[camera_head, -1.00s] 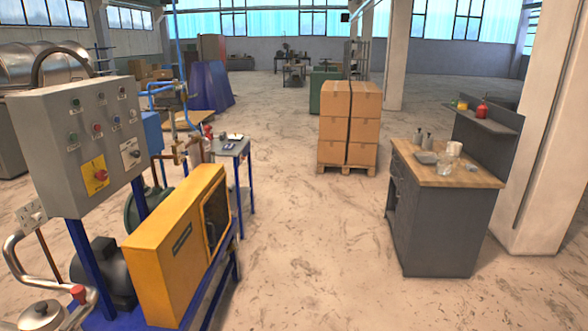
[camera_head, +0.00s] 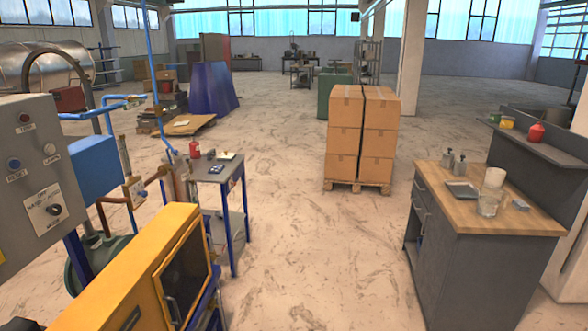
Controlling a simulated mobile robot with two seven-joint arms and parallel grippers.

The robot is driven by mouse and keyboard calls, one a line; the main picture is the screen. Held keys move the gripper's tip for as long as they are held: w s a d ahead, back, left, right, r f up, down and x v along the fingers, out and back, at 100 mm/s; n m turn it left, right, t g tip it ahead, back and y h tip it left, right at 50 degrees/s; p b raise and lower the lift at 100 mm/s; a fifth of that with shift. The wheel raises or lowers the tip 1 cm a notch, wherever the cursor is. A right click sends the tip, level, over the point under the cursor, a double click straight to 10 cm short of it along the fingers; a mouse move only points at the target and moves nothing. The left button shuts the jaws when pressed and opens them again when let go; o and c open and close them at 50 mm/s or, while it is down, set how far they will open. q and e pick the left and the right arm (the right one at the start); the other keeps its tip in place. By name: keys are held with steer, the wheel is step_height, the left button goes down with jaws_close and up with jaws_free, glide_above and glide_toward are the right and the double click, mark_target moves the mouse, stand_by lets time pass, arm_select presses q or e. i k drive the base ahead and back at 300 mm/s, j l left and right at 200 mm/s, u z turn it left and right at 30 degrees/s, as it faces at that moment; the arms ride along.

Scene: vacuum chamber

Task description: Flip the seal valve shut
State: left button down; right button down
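The vacuum chamber machine stands at the left in the head view. Its yellow box (camera_head: 122,290) has a dark window in a yellow-framed door (camera_head: 187,270), which looks closed. A grey control panel (camera_head: 30,185) with buttons and a rotary switch is at the left edge, partly cut off. Blue pipes (camera_head: 118,105) and brass fittings (camera_head: 136,190) stand behind the yellow box. I cannot tell which fitting, if any, is the seal valve. Neither of my grippers is in view.
A small blue-legged table (camera_head: 226,170) stands behind the yellow box. Stacked cartons (camera_head: 343,135) on a pallet (camera_head: 358,187) stand in the middle distance. A grey cabinet with a wooden top (camera_head: 530,212) is at the right. The floor (camera_head: 320,265) between is clear.

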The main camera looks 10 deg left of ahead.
mark_target(168, 152)
steer(key=i+l+u, duration=0.1)
steer(key=i, duration=1.55)
